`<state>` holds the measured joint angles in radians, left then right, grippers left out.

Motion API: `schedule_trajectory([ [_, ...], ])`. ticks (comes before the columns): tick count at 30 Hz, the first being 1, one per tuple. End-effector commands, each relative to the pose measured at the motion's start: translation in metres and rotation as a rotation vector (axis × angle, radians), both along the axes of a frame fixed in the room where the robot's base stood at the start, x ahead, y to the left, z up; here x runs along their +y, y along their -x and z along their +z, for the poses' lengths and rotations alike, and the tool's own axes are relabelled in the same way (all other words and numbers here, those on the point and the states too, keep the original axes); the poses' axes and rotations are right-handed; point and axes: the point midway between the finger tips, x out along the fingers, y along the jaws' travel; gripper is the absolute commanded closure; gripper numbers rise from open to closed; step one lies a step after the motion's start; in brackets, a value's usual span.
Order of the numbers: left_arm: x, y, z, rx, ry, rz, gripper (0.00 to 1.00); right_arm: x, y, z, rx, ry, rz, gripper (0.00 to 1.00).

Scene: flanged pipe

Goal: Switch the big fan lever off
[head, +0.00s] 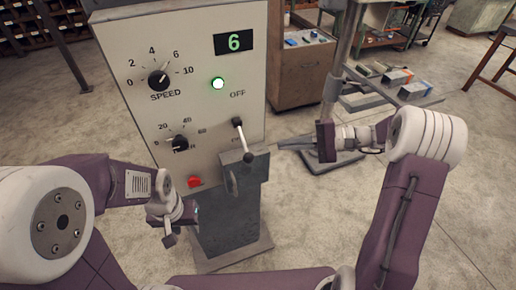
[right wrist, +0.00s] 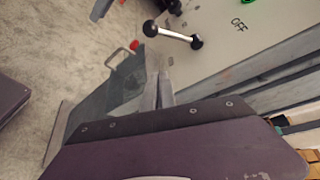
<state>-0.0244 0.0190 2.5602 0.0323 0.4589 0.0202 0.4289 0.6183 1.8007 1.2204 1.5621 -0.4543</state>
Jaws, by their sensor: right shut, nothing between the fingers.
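The fan lever (head: 243,140) is on the front of a grey control panel (head: 205,55), a silver rod with black ends. It slants down from its upper end, with OFF printed above it and a partly hidden label beside it. In the right wrist view the lever (right wrist: 174,35) shows with the OFF print to its right. My right gripper (head: 281,143) is shut and empty, to the right of the lever and apart from it. Its fingers show in the right wrist view (right wrist: 164,88). My left gripper (head: 170,230) hangs at the panel's lower left; its fingers are unclear.
The panel has a speed dial (head: 158,79), a lower dial (head: 181,143), a lit green lamp (head: 218,83), a display reading 6 (head: 234,42) and a red switch (head: 195,181). A grey box with a handle (head: 231,180) juts out below the lever.

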Motion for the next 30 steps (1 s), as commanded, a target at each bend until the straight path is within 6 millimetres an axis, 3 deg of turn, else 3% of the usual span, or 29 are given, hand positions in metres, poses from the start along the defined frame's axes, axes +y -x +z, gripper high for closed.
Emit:
schedule_trajectory([
  [5, 0.0, 0.0, 0.003, 0.0, 0.0, 0.0, 0.64, 0.01, -0.001, -0.001, 0.003, -0.001, 0.003, 1.0],
  [18, 0.0, 0.0, 0.021, 0.0, 0.0, 0.0, 0.64, 0.099, -0.015, -0.023, 0.006, 0.002, 0.005, 1.0],
  [24, 0.0, 0.0, 0.034, 0.0, 0.0, 0.0, 0.64, 0.094, 0.011, -0.008, 0.003, 0.002, -0.002, 1.0],
  [30, 0.0, 0.0, 0.036, 0.0, 0.0, 0.0, 0.64, 0.093, 0.02, -0.006, 0.003, 0.003, 0.0, 1.0],
])
